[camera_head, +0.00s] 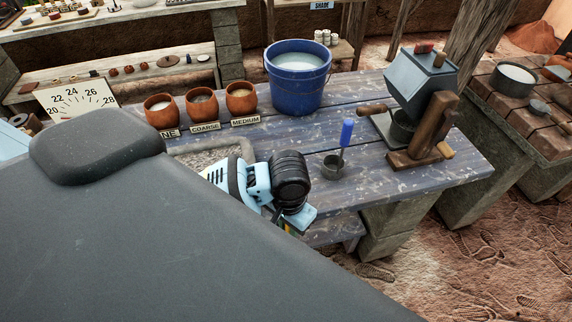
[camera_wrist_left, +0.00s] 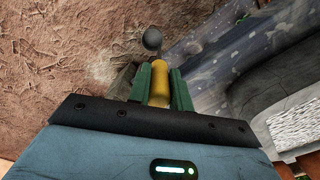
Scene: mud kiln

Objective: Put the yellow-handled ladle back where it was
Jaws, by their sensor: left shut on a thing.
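In the left wrist view, my left gripper (camera_wrist_left: 160,85) is shut on the yellow handle (camera_wrist_left: 159,90) of the ladle, held between its green fingers. A dark round piece (camera_wrist_left: 152,39), seemingly the ladle's bowl, shows beyond the handle, with reddish ground behind. In the head view, the left gripper (camera_head: 291,230) is at the front edge of the blue-grey bench; the wrist hides most of its fingers and the ladle cannot be made out. A blue-handled ladle (camera_head: 347,134) with a dark metal cup (camera_head: 333,167) stands on the bench to the right. My right gripper is not in view.
The bench (camera_head: 428,190) holds a blue bucket (camera_head: 296,92) of whitish liquid, a hand-cranked mill (camera_head: 421,95) and several clay pots, including one (camera_head: 241,101) behind the MEDIUM label (camera_head: 245,122). A stone trough (camera_head: 205,155) lies left of my gripper. Bare bench surrounds the blue-handled ladle.

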